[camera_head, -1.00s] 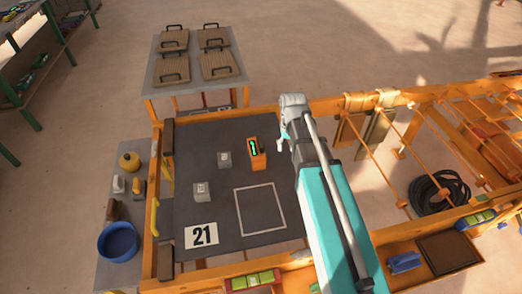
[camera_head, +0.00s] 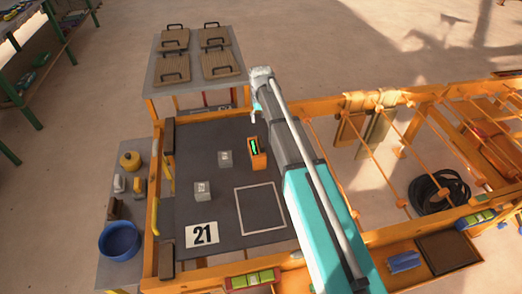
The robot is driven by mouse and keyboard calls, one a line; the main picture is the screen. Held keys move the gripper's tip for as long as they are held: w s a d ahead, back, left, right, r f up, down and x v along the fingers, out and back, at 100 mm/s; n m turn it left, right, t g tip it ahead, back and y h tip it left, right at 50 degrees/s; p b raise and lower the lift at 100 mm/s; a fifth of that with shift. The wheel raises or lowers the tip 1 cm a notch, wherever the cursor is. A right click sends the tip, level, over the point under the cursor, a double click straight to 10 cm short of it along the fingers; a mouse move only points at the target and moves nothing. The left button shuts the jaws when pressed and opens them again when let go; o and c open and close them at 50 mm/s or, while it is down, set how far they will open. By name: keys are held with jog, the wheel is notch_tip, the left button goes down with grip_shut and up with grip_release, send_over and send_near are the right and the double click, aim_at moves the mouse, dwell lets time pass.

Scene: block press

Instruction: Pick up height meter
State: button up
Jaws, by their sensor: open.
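The height meter appears to be the small orange device (camera_head: 258,158) with a dark face and green display, standing upright on the dark grey table (camera_head: 205,140) near its right side. My gripper (camera_head: 254,116) is at the end of my grey and teal arm, above the table's far right part. In the picture it is just above the orange device, apart from it. My gripper is open and looks empty, though its fingers are small and partly hidden by the arm.
A side shelf holds a blue bowl (camera_head: 118,241). Handled wooden boards (camera_head: 172,69) lie on the far table.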

aim_at(261, 140)
jog(key=shift+f+b, duration=4.2)
jog(key=shift+f, duration=0.1)
jog(key=shift+f, duration=0.1)
jog(key=shift+s+f+b, duration=0.15)
jog(key=shift+f+b, duration=2.35)
jog(key=shift+b, duration=0.1)
grip_shut()
